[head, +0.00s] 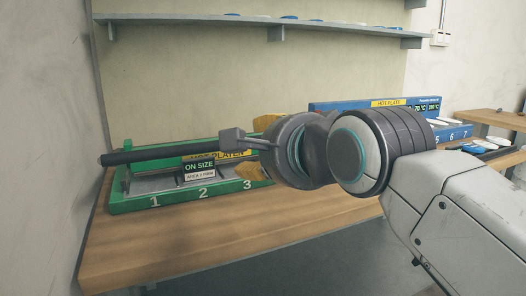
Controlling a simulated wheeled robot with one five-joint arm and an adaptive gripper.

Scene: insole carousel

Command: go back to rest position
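My gripper reaches in from the right on my white and grey arm, with its dark round wrist in the middle of the head view. Yellow parts that look like its fingers show above and below the wrist's left side. The wrist hides most of them, so I cannot tell whether they are open or shut, or hold anything. A black rod (165,154) with a grey block at its right end lies across the view just left of the wrist. I cannot tell whether it touches my gripper.
A blue hot plate station (335,105) stands behind my arm. A shelf (200,22) runs above. A wall (45,120) bounds the left.

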